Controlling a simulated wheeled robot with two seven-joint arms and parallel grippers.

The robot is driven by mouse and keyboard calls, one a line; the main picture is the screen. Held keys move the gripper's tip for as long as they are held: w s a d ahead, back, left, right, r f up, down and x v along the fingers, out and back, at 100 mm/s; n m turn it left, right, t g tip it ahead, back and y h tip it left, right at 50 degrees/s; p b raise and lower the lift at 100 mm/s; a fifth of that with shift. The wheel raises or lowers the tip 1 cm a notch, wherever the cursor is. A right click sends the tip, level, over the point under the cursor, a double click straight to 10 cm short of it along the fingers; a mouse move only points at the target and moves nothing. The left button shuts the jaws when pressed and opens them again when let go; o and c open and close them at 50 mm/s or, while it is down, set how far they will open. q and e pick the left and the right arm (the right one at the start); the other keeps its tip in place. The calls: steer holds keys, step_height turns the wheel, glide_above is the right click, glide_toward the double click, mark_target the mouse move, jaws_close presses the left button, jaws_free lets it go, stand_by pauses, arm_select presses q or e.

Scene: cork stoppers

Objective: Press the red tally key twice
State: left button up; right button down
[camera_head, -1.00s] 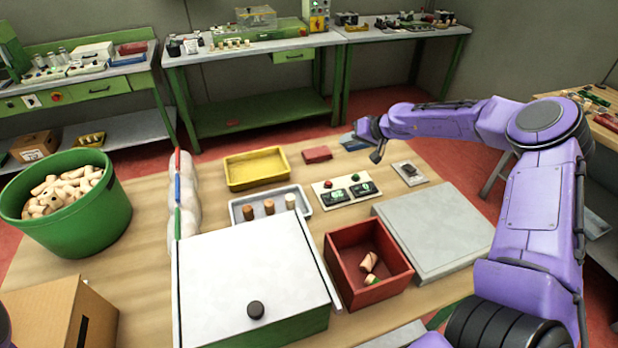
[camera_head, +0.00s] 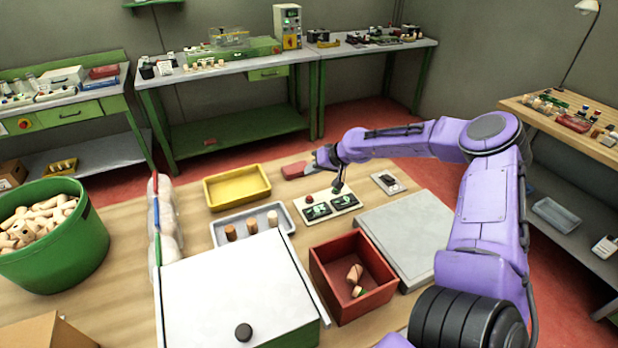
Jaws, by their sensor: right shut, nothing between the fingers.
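The cream tally panel (camera_head: 328,207) lies on the bench with two dark counters with green digits, too small to read. The red tally key (camera_head: 309,199) is at its back left, above the left counter, and is uncovered. My right gripper (camera_head: 338,188) is shut and empty, pointing down over the panel's back right, to the right of the red key. It hides the spot where the green key was. I cannot tell whether the fingertips touch the panel. My left gripper is out of view.
A red block (camera_head: 296,170) lies behind the panel. A yellow tray (camera_head: 238,199), a grey tray (camera_head: 217,234) with cork stoppers, a red box (camera_head: 322,286) with stoppers, a grey slab (camera_head: 410,232) and a small dark-topped device (camera_head: 388,183) surround it. A white-lidded case (camera_head: 235,290) stands in front.

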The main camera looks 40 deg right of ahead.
mark_target(312, 198)
step_height(312, 198, down, 8)
steer(key=b, duration=0.6)
steer(key=shift+d+r, duration=0.1)
steer(key=shift+r, duration=0.1)
steer(key=shift+f+b, duration=0.25)
steer(key=shift+b, duration=0.15)
stand_by(1.0)
steer(key=shift+f+b, duration=0.3)
steer(key=shift+f, duration=0.1)
steer(key=shift+f+b, duration=0.4)
steer(key=shift+f, duration=0.05)
stand_by(0.5)
steer(key=shift+r, duration=0.1)
steer(key=shift+r+p, duration=0.8)
steer(key=shift+p, duration=0.1)
